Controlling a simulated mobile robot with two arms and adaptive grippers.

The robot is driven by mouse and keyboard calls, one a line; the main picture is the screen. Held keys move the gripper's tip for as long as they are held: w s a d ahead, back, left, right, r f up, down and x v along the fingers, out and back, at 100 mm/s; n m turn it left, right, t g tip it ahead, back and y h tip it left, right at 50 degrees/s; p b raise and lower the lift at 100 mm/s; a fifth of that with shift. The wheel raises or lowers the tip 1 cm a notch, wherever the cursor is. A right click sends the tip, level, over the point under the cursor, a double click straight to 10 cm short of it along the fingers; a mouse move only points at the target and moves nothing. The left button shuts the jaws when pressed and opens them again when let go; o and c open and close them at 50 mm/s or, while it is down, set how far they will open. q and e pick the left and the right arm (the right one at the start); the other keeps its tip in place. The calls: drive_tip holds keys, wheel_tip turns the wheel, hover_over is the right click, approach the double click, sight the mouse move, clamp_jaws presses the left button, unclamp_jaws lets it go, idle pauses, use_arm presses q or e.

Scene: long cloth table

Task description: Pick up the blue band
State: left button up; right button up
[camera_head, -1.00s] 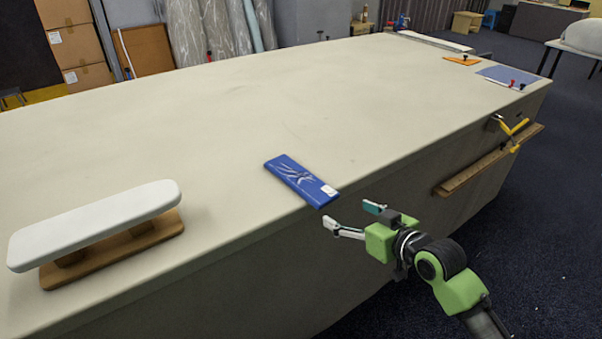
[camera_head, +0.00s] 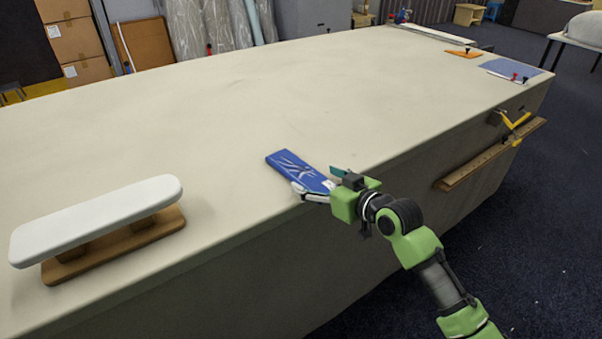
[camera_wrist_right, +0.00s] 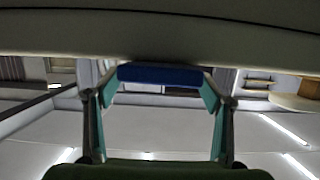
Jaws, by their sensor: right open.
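The blue band (camera_head: 290,167) is a flat blue package with pale markings, lying on the cloth table near its front edge. Its near end overhangs the edge slightly. My right gripper (camera_head: 320,186) is open at that near end, one finger on each side of it. In the right wrist view, the blue end (camera_wrist_right: 160,74) shows between the fingertips of my right gripper (camera_wrist_right: 158,88), with small gaps at the sides. My left gripper is not in view.
The cloth table (camera_head: 200,110) is mostly clear. A white padded board on a wooden stand (camera_head: 110,250) is at the left. A wooden ruler (camera_head: 490,153) hangs at the table's right side. An orange piece (camera_head: 462,54) and a blue sheet (camera_head: 510,69) lie at the far right.

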sight(302, 172)
drive_tip(key=x, duration=0.4)
drive_tip(key=shift+a+r, duration=0.25)
drive_tip(key=shift+a, duration=0.1)
drive_tip(key=c, duration=1.2)
